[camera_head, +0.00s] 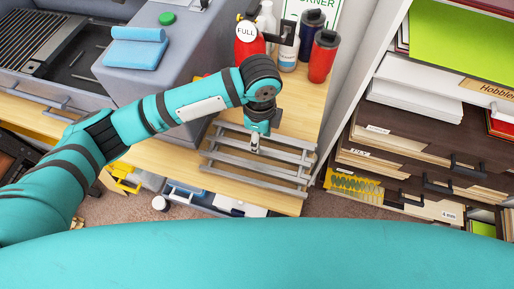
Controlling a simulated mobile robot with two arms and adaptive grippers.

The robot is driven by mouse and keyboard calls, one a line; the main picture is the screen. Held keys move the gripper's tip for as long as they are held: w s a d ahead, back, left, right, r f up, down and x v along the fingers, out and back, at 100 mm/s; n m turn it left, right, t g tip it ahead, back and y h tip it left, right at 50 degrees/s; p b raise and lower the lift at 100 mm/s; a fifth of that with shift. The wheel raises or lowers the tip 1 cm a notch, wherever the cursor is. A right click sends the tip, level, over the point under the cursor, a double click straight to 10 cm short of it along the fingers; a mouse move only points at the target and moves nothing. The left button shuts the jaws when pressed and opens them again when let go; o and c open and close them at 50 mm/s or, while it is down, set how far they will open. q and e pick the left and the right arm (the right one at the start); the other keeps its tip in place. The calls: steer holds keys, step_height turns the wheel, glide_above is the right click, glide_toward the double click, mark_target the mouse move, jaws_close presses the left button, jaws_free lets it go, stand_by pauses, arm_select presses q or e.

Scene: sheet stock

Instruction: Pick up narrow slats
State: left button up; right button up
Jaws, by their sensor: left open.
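Several narrow grey slats (275,172) lie roughly parallel on a wooden worktop (240,188), running from upper left to lower right. They seem joined or crossed by short pieces at both ends, but I cannot tell if they are fixed together. My left gripper (255,149) points down over the upper middle of the slats. It is open, with nothing visibly between its fingers. I cannot tell whether the fingertips touch a slat. The gripper and wrist hide part of the upper slats. My right gripper is not in view.
A grey machine with blue cloths (136,50) is at left. A shelf of sheets and drawers (415,150) stands at right. An open drawer (215,200) is below the worktop.

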arm_select(q)
steer(key=f, duration=0.2)
steer(key=f+p, duration=0.2)
steer(key=f, duration=0.1)
steer(key=shift+s+a+f, duration=0.15)
steer(key=shift+a+f, duration=0.15)
steer(key=shift+f, duration=0.05)
jaws_close()
